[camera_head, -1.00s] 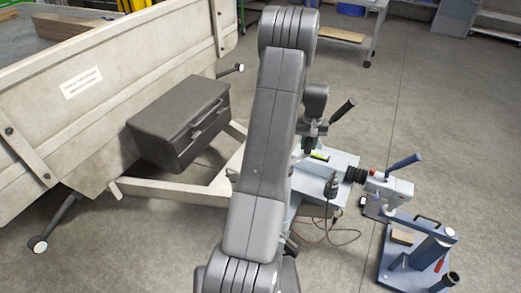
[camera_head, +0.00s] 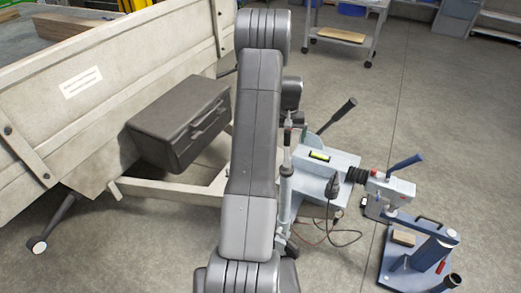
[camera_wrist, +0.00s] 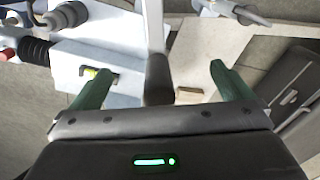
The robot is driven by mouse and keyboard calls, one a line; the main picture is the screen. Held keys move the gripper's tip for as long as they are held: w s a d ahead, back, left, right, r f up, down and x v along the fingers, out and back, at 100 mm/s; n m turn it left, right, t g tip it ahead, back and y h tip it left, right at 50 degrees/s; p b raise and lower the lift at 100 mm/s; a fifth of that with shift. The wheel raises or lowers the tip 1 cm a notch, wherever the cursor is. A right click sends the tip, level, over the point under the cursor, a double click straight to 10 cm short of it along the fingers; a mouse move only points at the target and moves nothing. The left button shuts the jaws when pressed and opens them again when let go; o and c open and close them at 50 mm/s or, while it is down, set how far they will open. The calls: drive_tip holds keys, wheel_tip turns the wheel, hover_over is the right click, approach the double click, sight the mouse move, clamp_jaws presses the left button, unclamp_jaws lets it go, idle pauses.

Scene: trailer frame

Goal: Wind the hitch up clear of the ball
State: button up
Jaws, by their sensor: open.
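The hitch head (camera_head: 388,184), pale with a blue lever (camera_head: 405,162) and black bellows (camera_head: 357,175), sits at the end of the drawbar over the arm of a blue stand. The ball is hidden beneath it. The pale jockey post (camera_head: 286,187) stands upright beside the drawbar, partly behind my arm. In the wrist view, a pale rod runs down to a dark grip (camera_wrist: 158,82) between my two green fingers. My gripper (camera_wrist: 157,74) is open, with visible gaps on both sides of the grip. My arm hides most of the gripper in the head view.
The trailer's black box (camera_head: 180,125) and sloping frame (camera_head: 170,190) lie at left. A black-gripped lever (camera_head: 337,117) rises behind the level vial (camera_head: 319,156). Cables hang below the drawbar. The blue stand (camera_head: 400,275) stands at right.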

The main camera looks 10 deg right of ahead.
drive_tip(key=shift+r+p, duration=2.25)
drive_tip(key=shift+r, duration=1.8)
drive_tip(key=shift+f, duration=0.1)
drive_tip(key=shift+f+b, duration=0.55)
drive_tip(key=shift+f, duration=0.2)
wheel_tip(320, 180, down, 7)
drive_tip(key=b, duration=0.4)
drive_tip(key=d, duration=0.2)
drive_tip(key=s+d+p, duration=0.1)
drive_tip(key=shift+r, duration=0.3)
drive_tip(key=shift+a, duration=0.1)
